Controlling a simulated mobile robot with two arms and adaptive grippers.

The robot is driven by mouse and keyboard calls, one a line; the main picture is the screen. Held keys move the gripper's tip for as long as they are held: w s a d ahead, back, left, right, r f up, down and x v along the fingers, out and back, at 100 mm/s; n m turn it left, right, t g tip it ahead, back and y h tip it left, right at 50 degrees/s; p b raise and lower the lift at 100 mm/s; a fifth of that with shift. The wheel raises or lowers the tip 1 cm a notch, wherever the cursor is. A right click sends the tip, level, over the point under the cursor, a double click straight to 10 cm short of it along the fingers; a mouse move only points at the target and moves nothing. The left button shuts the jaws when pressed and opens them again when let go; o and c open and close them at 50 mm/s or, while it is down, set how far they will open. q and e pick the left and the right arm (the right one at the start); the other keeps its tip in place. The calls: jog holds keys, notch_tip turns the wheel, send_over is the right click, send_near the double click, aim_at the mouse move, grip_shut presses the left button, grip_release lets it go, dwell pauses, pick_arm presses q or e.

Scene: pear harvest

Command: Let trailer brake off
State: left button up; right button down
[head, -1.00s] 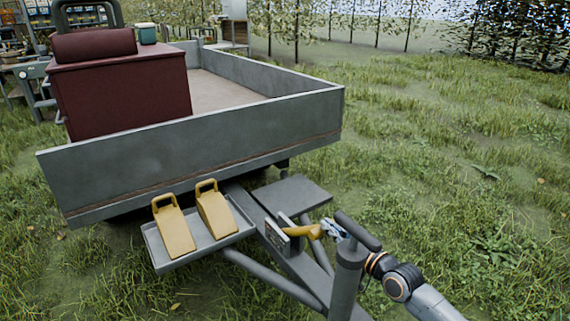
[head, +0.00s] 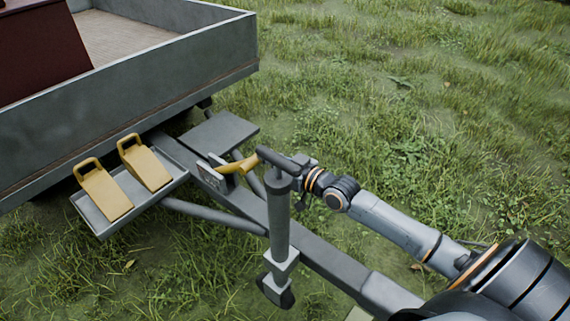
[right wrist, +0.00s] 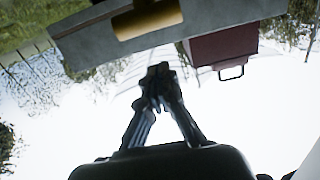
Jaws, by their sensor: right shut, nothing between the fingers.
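The yellow brake lever (head: 240,164) sits on the trailer's drawbar beside a small labelled plate (head: 212,177), its free end tilted slightly up to the right. My right gripper (right wrist: 158,85) is shut and empty. In the right wrist view, the lever's yellow bar (right wrist: 148,20) lies just beyond the fingertips; I cannot tell whether they touch it. In the head view, the gripper is mostly hidden behind the jockey-wheel handle, close to the lever's free end. My left gripper is not in view.
The grey jockey-wheel post (head: 279,215) and its dark handle (head: 281,161) stand between the head camera and my right gripper. Two yellow wheel chocks (head: 105,193) (head: 147,166) lie on a side tray (head: 97,222). The trailer bed (head: 130,90) is behind. Open grass lies to the right.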

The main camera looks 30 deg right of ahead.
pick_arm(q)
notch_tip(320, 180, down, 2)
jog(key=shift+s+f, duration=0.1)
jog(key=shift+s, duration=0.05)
pick_arm(e)
jog(key=v, duration=0.6)
jog(key=shift+f, duration=0.5)
